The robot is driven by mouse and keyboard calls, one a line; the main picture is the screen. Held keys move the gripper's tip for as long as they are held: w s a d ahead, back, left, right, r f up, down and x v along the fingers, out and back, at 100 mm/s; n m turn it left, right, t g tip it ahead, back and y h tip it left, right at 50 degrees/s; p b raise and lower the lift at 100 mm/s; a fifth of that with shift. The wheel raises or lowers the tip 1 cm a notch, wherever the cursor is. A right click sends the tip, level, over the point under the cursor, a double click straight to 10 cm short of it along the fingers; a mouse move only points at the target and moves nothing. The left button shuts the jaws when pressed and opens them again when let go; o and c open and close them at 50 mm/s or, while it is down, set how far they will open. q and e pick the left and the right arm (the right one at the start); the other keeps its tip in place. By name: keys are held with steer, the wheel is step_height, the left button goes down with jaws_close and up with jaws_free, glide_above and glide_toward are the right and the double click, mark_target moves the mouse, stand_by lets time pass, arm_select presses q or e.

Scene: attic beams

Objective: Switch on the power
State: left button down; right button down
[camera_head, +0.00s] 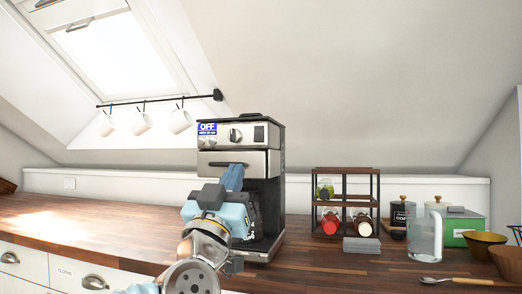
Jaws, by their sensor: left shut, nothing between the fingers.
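A black and silver coffee machine (268,162) stands on the wooden counter in the middle of the view. A blue display reading OFF (207,128) is at its upper left front, with a round knob (235,135) to the right of it and small controls just below it. My left gripper (233,177) is shut and empty. It is in front of the machine, below the control panel, with its fingers pointing up near the dark handle slot. It hides part of the machine's lower front. I cannot tell whether the fingertips touch the machine. My right gripper is not in view.
Further right are a clear pitcher (424,238), jars, a green box (463,230), bowls and a spoon (455,281). Mugs hang at left; the counter's left is clear.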

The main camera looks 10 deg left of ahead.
mark_target(258, 137)
arm_select(q)
steer(key=shift+w+r, duration=0.15)
steer(key=shift+r, duration=0.05)
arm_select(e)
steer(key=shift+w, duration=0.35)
